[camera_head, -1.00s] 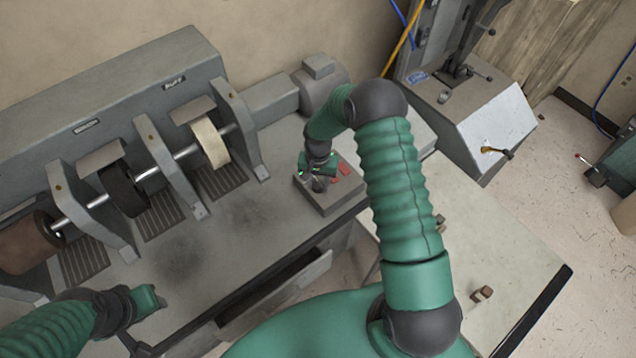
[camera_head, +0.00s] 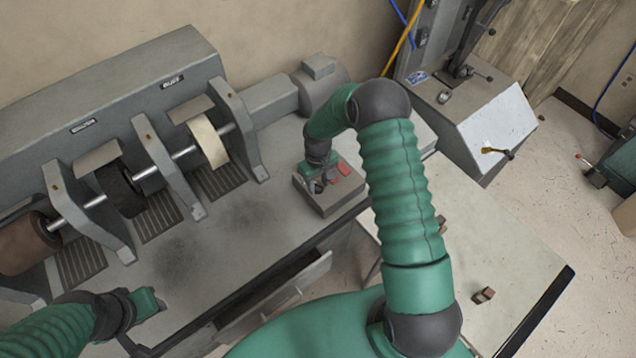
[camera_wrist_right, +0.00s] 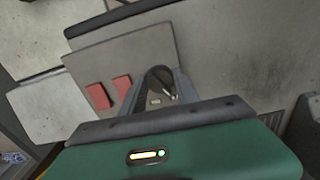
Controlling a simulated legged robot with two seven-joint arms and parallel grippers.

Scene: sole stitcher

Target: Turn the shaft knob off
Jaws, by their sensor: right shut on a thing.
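The control box (camera_head: 328,198) stands on the bench under my right arm, with red buttons (camera_head: 341,170) on its top. My right gripper (camera_head: 317,185) points down at the left part of the box top. In the right wrist view the gripper (camera_wrist_right: 158,92) is shut on a dark knob (camera_wrist_right: 160,78) beside the two red buttons (camera_wrist_right: 110,91). The fingers hide part of the knob, so its setting cannot be read. My left gripper (camera_head: 150,302) is at the lower left, over the bench front, away from the box; its fingers are not clear.
The bench (camera_head: 185,265) carries a shaft with a black wheel (camera_head: 122,190), a pale wheel (camera_head: 207,142) and upright brackets. An open drawer (camera_head: 275,295) juts from its front. A pale table (camera_head: 500,245) with small brown blocks is at the right.

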